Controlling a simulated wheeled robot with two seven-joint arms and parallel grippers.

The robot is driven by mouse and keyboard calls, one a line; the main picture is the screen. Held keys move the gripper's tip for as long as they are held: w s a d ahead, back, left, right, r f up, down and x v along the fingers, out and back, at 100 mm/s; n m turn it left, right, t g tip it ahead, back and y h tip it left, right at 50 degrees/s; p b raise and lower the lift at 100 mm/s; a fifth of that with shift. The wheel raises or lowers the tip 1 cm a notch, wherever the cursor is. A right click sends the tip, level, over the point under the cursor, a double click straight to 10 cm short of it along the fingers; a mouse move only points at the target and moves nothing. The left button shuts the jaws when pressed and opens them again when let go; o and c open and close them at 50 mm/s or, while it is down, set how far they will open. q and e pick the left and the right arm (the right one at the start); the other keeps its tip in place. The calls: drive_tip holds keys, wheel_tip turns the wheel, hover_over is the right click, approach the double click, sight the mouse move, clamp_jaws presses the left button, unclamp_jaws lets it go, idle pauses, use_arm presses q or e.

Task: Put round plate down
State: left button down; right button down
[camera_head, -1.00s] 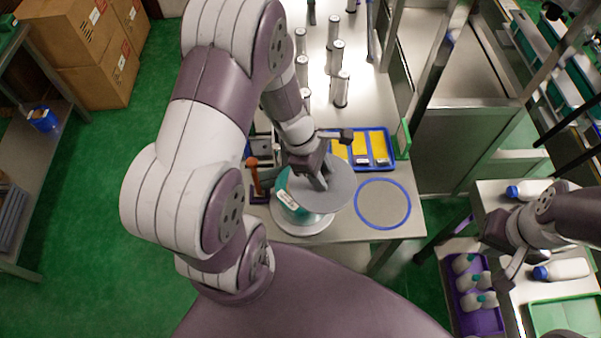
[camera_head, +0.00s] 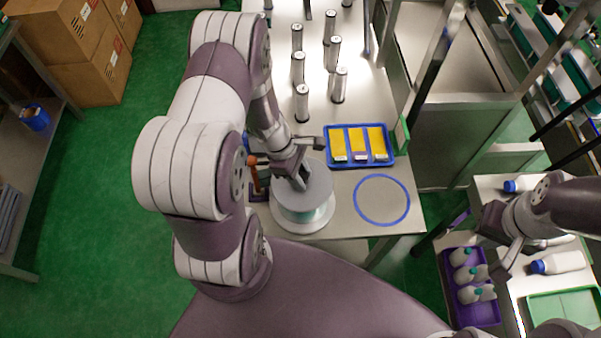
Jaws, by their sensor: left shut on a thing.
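The grey round plate (camera_head: 318,185) is level over the spool of pale teal material (camera_head: 306,216) near the table's front edge. It covers the top of the spool, and I cannot tell whether it rests on it. My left gripper (camera_head: 300,183) is shut on the round plate near its middle, reaching down from above. The spool has a wide pale base flange (camera_head: 303,227). A blue ring outline (camera_head: 382,222) marks an empty spot on the table to the right. My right gripper (camera_head: 506,262) is over the right-hand bench; its fingers are too unclear to judge.
A blue tray (camera_head: 393,160) with yellow packs lies behind the ring. Several metal cylinders (camera_head: 339,86) stand further back. An orange-headed tool (camera_head: 253,166) is just left of the spool. White bottles (camera_head: 557,262) and a purple crate (camera_head: 476,314) are at the right.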

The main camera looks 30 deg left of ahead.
use_arm(q)
drive_tip(key=shift+d+f, duration=0.15)
drive_tip(key=shift+f, duration=0.1)
drive_tip(key=c, duration=0.8)
unclamp_jaws()
drive_tip(key=shift+o, duration=0.2)
drive_tip(key=shift+r+p, duration=0.65)
drive_tip(key=shift+r, duration=0.2)
drive_tip(key=a+r+m+b, duration=0.1)
drive_tip(key=a+r, duration=0.3)
drive_tip(key=r, duration=0.7)
drive_tip(key=s+d+r+m+y, duration=0.45)
drive_tip(key=d+r+m, duration=0.2)
drive_tip(key=m, duration=1.25)
drive_tip(key=shift+t, duration=0.4)
wheel_tip(320, 180, down, 5)
drive_tip(key=b, duration=0.5)
drive_tip(key=shift+w+d+f, duration=0.15)
drive_tip(key=shift+f, duration=0.05)
